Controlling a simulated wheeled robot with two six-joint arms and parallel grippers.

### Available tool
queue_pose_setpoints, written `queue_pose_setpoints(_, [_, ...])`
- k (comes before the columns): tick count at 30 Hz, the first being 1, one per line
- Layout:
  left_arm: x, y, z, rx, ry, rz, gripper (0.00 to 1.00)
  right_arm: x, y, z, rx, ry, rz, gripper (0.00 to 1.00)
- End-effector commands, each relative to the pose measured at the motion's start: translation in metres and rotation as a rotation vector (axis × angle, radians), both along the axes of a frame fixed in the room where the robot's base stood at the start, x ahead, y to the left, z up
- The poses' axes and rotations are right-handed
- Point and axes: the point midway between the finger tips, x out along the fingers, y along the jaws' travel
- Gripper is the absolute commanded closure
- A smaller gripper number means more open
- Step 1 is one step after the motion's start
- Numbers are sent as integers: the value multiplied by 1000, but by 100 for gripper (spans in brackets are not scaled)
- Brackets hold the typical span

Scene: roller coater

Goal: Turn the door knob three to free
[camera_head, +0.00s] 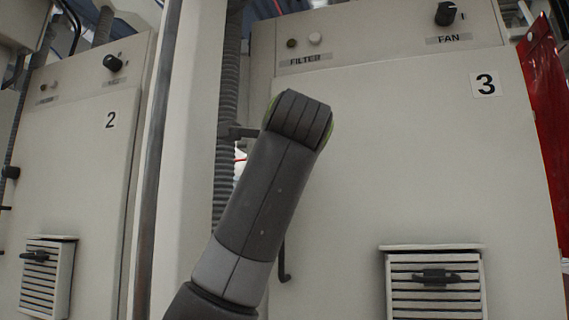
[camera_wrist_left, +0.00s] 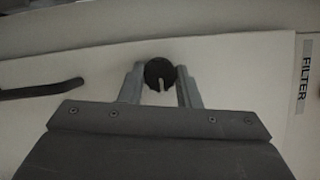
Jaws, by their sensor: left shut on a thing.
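The cabinet marked 3 (camera_head: 430,150) has a plain pale door in the head view. In the left wrist view a round black knob (camera_wrist_left: 159,72) with a white pointer line sits between the two fingers of my left gripper (camera_wrist_left: 161,80). The fingers are shut on it, one on each side. The pointer line runs toward the bottom of that picture. In the head view my grey arm hides the left gripper and the knob. My right gripper is in neither view.
A dark bar (camera_wrist_left: 40,89) lies left of the knob in the wrist view. The FILTER label (camera_head: 304,60) and FAN switch (camera_head: 446,13) are above the door. A vent (camera_head: 434,285) is low on it. Cabinet 2 (camera_head: 75,170) stands left, past a pale post.

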Motion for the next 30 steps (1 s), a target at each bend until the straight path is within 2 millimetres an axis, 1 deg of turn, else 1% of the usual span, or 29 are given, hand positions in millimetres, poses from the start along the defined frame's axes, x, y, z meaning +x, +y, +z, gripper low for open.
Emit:
queue_pose_setpoints(1, [0, 0, -2, 13, -3, -1, 93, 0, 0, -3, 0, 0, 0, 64])
queue_pose_setpoints(6, [0, -1, -2, 44, -12, -2, 93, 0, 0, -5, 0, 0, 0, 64])
queue_pose_setpoints(20, [1, -1, -1, 54, -14, -1, 93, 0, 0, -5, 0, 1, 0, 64])
queue_pose_setpoints(21, [1, -1, -1, 53, -15, -1, 65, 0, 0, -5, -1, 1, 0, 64])
queue_pose_setpoints(25, [1, 0, -1, 53, -15, -1, 48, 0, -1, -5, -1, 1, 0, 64])
queue_pose_setpoints(30, [0, 0, -1, 52, -15, -1, 48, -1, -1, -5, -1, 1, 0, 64])
